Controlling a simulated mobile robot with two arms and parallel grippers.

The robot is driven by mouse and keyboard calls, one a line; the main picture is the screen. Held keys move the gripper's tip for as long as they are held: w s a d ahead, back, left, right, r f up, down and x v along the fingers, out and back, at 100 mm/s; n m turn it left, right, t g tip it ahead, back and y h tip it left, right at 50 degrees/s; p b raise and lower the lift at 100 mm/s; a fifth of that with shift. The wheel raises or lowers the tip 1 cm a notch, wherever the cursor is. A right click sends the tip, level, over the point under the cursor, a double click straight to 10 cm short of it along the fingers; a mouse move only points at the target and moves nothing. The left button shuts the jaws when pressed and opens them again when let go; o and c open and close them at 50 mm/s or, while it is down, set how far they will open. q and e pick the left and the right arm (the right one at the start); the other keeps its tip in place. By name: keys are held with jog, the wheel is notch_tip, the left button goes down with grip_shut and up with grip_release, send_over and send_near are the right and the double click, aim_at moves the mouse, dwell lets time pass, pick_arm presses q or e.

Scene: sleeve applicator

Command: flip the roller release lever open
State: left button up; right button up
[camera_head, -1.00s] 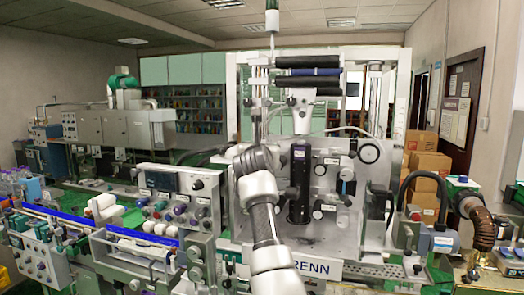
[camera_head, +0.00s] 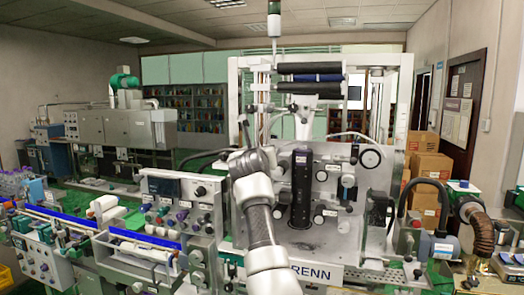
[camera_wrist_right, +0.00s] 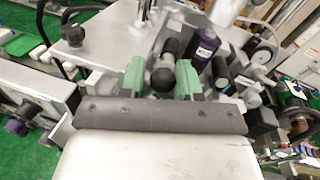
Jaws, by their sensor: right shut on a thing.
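In the right wrist view, my right gripper (camera_wrist_right: 161,78) has green fingers on either side of a lever with a round black knob (camera_wrist_right: 162,82). It is shut on this lever, taken to be the roller release lever. The lever's dark shaft runs up behind the knob. In the head view, my right arm covers the gripper and the lever, in front of the left part of the machine's light front panel (camera_head: 335,235). My left gripper is in neither view.
A dark upright roller (camera_head: 301,190) with a white label stands close to the right of my arm; it also shows in the wrist view (camera_wrist_right: 205,48). Black rollers (camera_head: 310,68) are above. A control panel (camera_head: 180,187) with knobs stands at left.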

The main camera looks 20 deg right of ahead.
jog(key=n+p, duration=0.1)
jog(key=a+n+p, duration=0.1)
jog(key=shift+w+n+g, duration=0.4)
jog(key=shift+w+a+f+n+p, duration=0.15)
jog(key=shift+a+f+n+p, duration=0.1)
jog(key=shift+n+p, duration=0.65)
jog(key=shift+g, duration=0.3)
jog(key=o, duration=0.8)
jog(key=shift+o, duration=0.7)
jog(key=shift+w+r, duration=0.1)
jog(key=shift+r, duration=0.1)
